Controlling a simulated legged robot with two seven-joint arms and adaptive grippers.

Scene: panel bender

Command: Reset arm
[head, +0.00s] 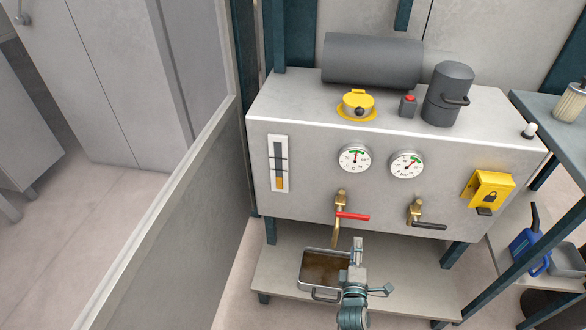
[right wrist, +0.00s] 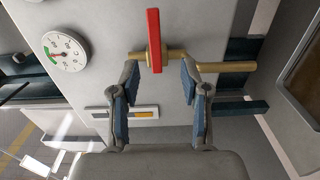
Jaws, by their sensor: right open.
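My right gripper (head: 357,250) rises from the bottom of the head view, in front of the machine and below the red-handled valve. In the right wrist view its two fingers (right wrist: 158,82) are spread apart with nothing between the pads. The red lever (head: 353,216) sits on a brass valve and points right in the head view. In the right wrist view the red lever (right wrist: 154,40) and brass pipe (right wrist: 238,66) lie just beyond the fingertips; I cannot tell whether they touch. My left gripper is not in view.
A metal tray (head: 304,282) with brown liquid stands on the low shelf beside my right gripper. A black-handled valve (head: 429,226) and yellow lock box (head: 488,188) are to the right. A grey panel (head: 175,225) stands at left. A blue can (head: 529,250) is at right.

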